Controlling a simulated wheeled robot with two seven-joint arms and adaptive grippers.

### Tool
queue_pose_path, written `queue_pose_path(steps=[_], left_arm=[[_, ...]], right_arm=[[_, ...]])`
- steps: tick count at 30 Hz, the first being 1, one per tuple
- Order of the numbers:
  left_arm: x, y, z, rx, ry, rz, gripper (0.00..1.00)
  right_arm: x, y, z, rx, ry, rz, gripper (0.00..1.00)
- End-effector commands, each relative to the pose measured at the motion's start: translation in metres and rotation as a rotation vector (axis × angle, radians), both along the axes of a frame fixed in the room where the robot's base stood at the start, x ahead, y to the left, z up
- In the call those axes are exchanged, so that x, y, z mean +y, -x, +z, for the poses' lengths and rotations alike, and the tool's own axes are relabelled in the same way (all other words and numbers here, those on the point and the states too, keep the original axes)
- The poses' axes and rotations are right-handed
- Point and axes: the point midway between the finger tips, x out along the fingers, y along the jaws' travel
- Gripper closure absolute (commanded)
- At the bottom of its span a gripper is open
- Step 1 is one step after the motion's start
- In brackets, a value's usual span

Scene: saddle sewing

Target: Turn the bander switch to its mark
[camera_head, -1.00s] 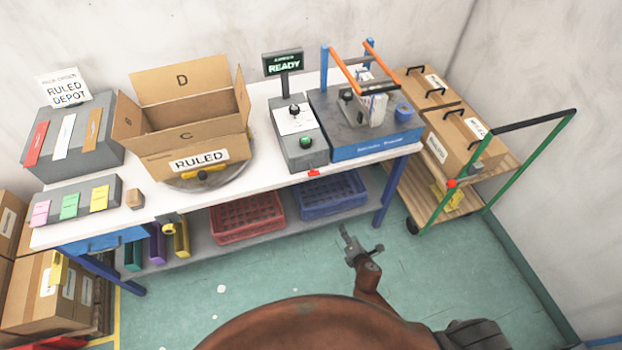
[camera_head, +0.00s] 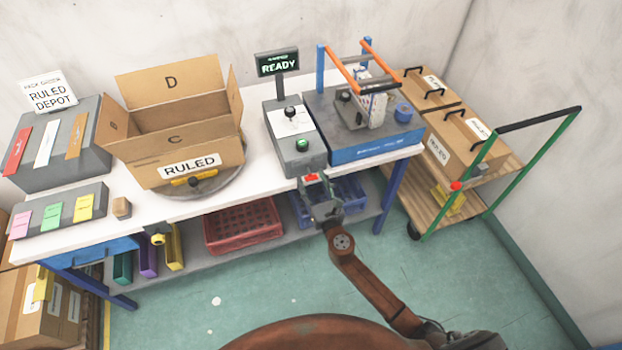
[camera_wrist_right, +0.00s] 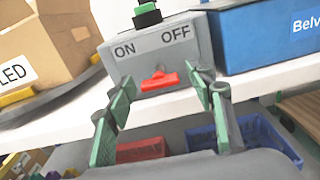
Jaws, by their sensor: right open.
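The bander switch is a small red knob (camera_wrist_right: 160,80) on the front face of a grey control box (camera_head: 301,156). In the wrist view its bar lies nearly level, below the words ON at left and OFF at right. In the head view the red knob (camera_head: 311,178) shows just beyond my right gripper (camera_head: 319,193). My right gripper (camera_wrist_right: 169,87) is open, its two green-padded fingers apart on either side of the knob in the picture. I see no contact with the knob. My left gripper is out of view.
A READY display (camera_head: 278,64) stands behind the control box. The blue bander (camera_head: 378,146) is close on its right, and an open RULED carton (camera_head: 190,165) is on the left. The table edge (camera_head: 270,187) and blue crate (camera_head: 349,209) lie near my gripper.

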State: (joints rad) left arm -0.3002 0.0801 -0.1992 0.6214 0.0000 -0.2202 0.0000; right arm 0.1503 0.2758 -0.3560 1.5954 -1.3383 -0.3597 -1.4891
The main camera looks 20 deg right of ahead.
Motion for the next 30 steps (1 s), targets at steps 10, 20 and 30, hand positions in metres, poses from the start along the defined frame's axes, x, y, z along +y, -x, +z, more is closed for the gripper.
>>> queue_pose_path(steps=[10,20,30], left_arm=[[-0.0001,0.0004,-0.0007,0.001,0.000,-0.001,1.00],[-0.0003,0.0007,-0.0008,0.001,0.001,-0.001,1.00],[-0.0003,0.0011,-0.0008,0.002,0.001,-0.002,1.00]], right_arm=[[0.0002,-0.0063,0.0000,0.000,-0.002,0.000,0.51],[0.0003,-0.0061,-0.0001,0.000,-0.002,0.000,0.72],[0.0002,-0.0060,-0.0002,0.001,-0.002,0.000,0.93]])
